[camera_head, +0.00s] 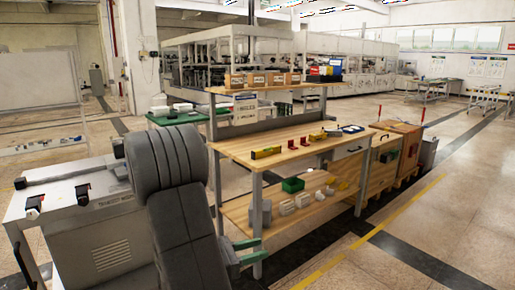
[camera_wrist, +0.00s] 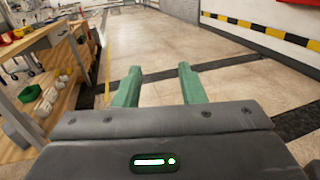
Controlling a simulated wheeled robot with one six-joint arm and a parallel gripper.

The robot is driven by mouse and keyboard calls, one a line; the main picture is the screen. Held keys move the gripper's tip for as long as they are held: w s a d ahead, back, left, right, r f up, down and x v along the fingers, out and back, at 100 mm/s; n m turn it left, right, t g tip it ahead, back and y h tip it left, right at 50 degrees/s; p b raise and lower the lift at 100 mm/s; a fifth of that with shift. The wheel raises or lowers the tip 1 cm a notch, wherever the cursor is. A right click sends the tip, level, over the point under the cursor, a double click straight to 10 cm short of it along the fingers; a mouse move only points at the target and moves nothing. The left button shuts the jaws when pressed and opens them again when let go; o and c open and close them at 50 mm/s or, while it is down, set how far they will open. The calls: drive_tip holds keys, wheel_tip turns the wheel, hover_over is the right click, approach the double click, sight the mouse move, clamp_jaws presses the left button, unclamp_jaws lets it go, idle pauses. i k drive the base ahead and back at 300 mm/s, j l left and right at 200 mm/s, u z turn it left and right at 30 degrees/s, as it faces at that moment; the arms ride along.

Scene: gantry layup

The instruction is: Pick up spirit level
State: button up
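A yellow bar that looks like the spirit level (camera_head: 267,153) lies on the wooden top of the workbench (camera_head: 240,145), near its left front edge. A second, shorter yellow item (camera_head: 317,137) lies farther right on the same top; I cannot tell exactly what it is. My gripper (camera_head: 252,250) has green fingers and is low beside the bench's front left leg, well below the bench top. In the wrist view my gripper (camera_wrist: 160,80) is open, with only floor between its fingers. The spirit level cannot be made out clearly in the wrist view.
Red items (camera_head: 298,144) and a dark blue-edged tray (camera_head: 352,128) share the bench top. The lower shelf holds a green bin (camera_head: 293,185) and several pale parts. A grey cabinet (camera_head: 100,215) stands left. Open floor (camera_head: 440,220) lies to the right.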

sight(259, 153)
drive_tip(key=i+l+u, duration=0.1)
drive_tip(key=i, duration=0.4)
drive_tip(key=i+l+u, duration=0.1)
drive_tip(key=i, duration=0.4)
drive_tip(key=i+l+u, duration=0.1)
drive_tip(key=i, duration=0.4)
drive_tip(key=i+l+u, duration=0.1)
drive_tip(key=i+l, duration=0.2)
drive_tip(key=i, duration=0.15)
drive_tip(key=i+l+u, duration=0.15)
drive_tip(key=i, duration=0.35)
drive_tip(key=l, duration=0.05)
